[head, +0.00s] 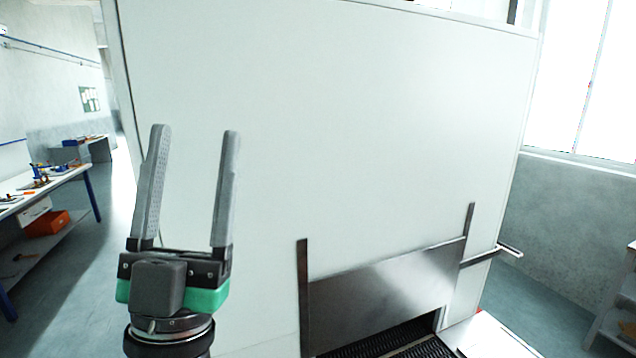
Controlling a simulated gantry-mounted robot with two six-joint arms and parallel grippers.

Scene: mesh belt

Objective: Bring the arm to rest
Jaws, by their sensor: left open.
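My left gripper (193,135) is raised at the left of the head view, fingers pointing up. Its two grey fingers stand apart with nothing between them. It is in front of the large white machine housing (370,130). My right gripper is not in view. The dark mesh belt (425,348) shows only in part at the bottom, under a metal flap (385,295) at the machine's opening.
A workbench (60,183) with small tools stands at the far left, with an orange box (47,223) on its lower shelf. Open floor (85,270) lies between it and the machine. A window (580,80) and grey wall are at the right.

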